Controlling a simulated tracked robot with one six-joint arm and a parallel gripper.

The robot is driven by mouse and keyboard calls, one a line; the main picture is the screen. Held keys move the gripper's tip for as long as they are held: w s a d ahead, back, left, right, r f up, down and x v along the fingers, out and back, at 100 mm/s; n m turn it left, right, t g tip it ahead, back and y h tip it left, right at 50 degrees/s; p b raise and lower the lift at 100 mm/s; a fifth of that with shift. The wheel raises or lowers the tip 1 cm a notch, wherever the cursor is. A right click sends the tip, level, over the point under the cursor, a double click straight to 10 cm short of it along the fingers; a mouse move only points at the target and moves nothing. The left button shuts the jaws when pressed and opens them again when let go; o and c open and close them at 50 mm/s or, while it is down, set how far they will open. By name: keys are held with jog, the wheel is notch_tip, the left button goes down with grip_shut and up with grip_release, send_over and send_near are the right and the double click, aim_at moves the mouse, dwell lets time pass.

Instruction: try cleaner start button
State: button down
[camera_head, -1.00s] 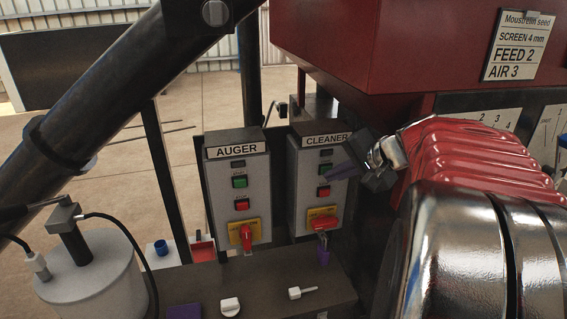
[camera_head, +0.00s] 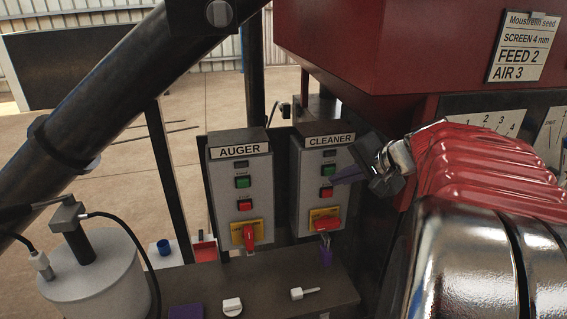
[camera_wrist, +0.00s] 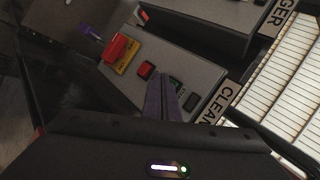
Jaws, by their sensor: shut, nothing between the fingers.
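The cleaner panel (camera_head: 305,205) is a grey box labelled CLEANER, right of centre in the head view. Its green button (camera_head: 329,169) sits above a red button (camera_head: 327,192). Below is a red rotary handle (camera_head: 325,224) on a yellow plate. My gripper (camera_head: 340,179) is shut and empty, its purple fingers reaching from the right to the panel front beside the buttons. In the wrist view the shut fingertips (camera_wrist: 167,77) partly cover the green button (camera_wrist: 178,86), with the red button (camera_wrist: 146,70) clear beside them. I cannot tell whether the fingers touch the panel.
A similar AUGER panel (camera_head: 240,195) stands just left. A purple item (camera_head: 326,257) hangs below the cleaner handle. The dark bench (camera_head: 265,285) carries a white knob (camera_head: 232,306) and a white key-like piece (camera_head: 304,293). A red hopper (camera_head: 390,50) overhangs at right.

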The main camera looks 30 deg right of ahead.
jog(key=shift+s, duration=0.2)
jog(key=shift+s+a, duration=0.25)
jog(key=shift+s, duration=0.5)
jog(key=shift+s+a, duration=0.25)
jog(key=shift+s, duration=0.5)
jog(key=shift+s+a, duration=0.25)
jog(key=shift+s, duration=0.5)
jog(key=w+a+f+n+g+y, duration=0.1)
jog(key=w+a+f+n, duration=0.1)
jog(key=a, duration=0.5)
jog(key=w+a+f+n+g, duration=0.1)
jog(key=a+n, duration=0.1)
jog(key=a, duration=0.6)
jog(key=s+a+f+n+g+h, duration=0.2)
jog(key=s+a+f+n, duration=0.3)
jog(key=s+a+n, duration=0.5)
jog(key=shift+s+a, duration=0.45)
jog(key=shift+a, duration=0.75)
